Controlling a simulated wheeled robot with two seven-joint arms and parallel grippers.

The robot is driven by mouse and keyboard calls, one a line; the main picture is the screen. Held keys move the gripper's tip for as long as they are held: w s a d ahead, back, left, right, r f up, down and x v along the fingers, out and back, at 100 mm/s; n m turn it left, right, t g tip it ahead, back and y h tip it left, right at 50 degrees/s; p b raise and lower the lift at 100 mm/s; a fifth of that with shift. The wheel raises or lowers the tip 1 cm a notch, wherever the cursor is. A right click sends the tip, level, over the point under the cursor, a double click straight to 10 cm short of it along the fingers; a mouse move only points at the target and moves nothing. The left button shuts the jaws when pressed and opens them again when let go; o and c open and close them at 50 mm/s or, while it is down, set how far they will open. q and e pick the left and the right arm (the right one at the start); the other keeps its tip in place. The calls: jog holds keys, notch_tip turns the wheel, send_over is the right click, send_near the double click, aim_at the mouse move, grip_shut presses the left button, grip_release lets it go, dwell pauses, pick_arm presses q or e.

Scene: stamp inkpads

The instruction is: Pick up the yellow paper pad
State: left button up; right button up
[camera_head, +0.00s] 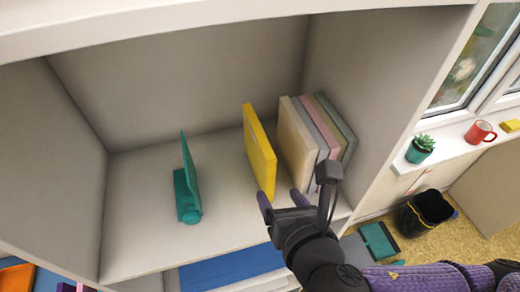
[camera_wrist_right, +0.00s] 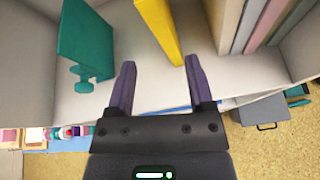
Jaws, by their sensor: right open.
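The yellow paper pad (camera_head: 260,153) stands upright on edge on the shelf, between a teal stand and a row of pads. In the right wrist view the yellow pad (camera_wrist_right: 160,29) is ahead of the fingers, between their lines and nearer the right one. My right gripper (camera_head: 281,197) is at the shelf's front edge, in front of the pad. It also shows in the right wrist view (camera_wrist_right: 157,75), with its two purple fingers apart and nothing between them. My left gripper is not in view.
A teal stand (camera_head: 187,182) is left of the pad. Several pastel pads (camera_head: 297,140) stand close on its right, by the shelf's side wall. The shelf board (camera_head: 140,225) is bare at left. A red mug (camera_head: 480,132) and potted plant (camera_head: 420,148) are on the windowsill.

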aim_at(270, 180)
jog(key=w+n+b, duration=0.1)
jog(key=b, duration=0.1)
jog(key=w+f+n+b, duration=0.1)
jog(key=b, duration=0.1)
jog(key=w+a+f+n+b, duration=0.1)
jog(key=b, duration=0.1)
jog(key=shift+w+f, duration=0.1)
jog(key=shift+w, duration=0.3)
jog(key=x, duration=0.5)
jog(key=shift+w+r, duration=0.3)
jog(key=shift+s, duration=0.1)
jog(key=shift+c, duration=0.5)
grip_shut()
